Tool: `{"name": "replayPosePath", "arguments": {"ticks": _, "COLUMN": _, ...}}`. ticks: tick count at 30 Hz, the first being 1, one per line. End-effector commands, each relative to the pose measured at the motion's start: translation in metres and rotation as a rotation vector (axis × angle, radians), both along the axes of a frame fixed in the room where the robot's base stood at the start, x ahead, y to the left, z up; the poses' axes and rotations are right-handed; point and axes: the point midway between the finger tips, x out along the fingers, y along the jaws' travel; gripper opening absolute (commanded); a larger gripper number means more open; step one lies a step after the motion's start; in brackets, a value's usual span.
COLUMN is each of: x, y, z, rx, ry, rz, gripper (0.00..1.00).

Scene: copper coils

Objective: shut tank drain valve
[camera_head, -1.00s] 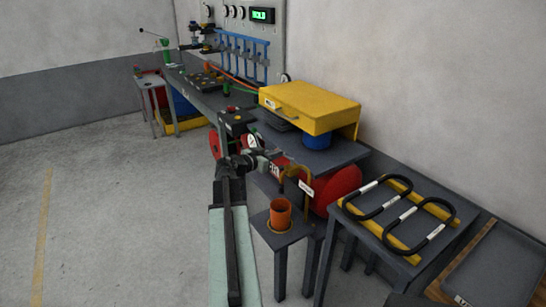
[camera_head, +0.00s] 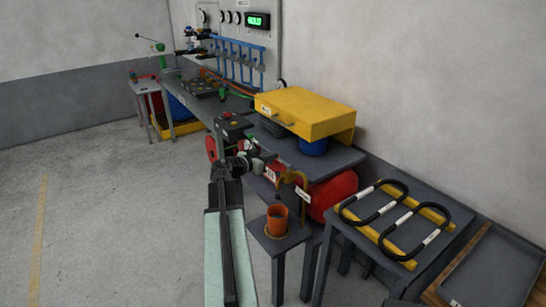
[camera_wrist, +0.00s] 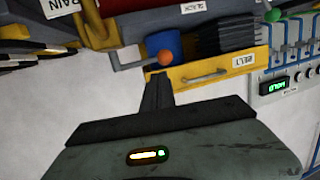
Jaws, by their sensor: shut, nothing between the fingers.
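The red tank (camera_head: 340,188) lies under the bench. A brass drain pipe (camera_head: 294,177) comes off its near end and carries a white tag (camera_head: 303,194). In the wrist view the pipe (camera_wrist: 95,28) is at upper left beside a tag (camera_wrist: 60,7) reading "RAIN", its first letter cut off. A grey lever (camera_wrist: 134,63) with an orange ball knob (camera_wrist: 165,57) appears to run from the pipe. My gripper (camera_head: 266,159) is near the pipe, left of it. In the wrist view its shut, empty fingertips (camera_wrist: 160,78) are just below the knob; contact cannot be told.
An orange cup (camera_head: 277,218) stands on a small stool (camera_head: 262,242) below the pipe. The yellow drawer box (camera_head: 305,112) sits on the bench above the tank. A side table (camera_head: 340,225) with black loops is at right. The floor at left is clear.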

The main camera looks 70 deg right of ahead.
Motion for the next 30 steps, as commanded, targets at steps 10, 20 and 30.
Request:
{"name": "replayPosePath", "arguments": {"ticks": 10, "x": 0.051, "y": 0.067, "z": 0.029, "rx": 0.002, "ry": -0.003, "rz": 0.000, "gripper": 0.00}}
{"name": "replayPosePath", "arguments": {"ticks": 20, "x": 0.067, "y": 0.085, "z": 0.031, "rx": 0.002, "ry": -0.005, "rz": -0.004, "gripper": 0.00}}
{"name": "replayPosePath", "arguments": {"ticks": 30, "x": 0.098, "y": 0.098, "z": 0.035, "rx": 0.002, "ry": -0.004, "rz": 0.044, "gripper": 0.00}}
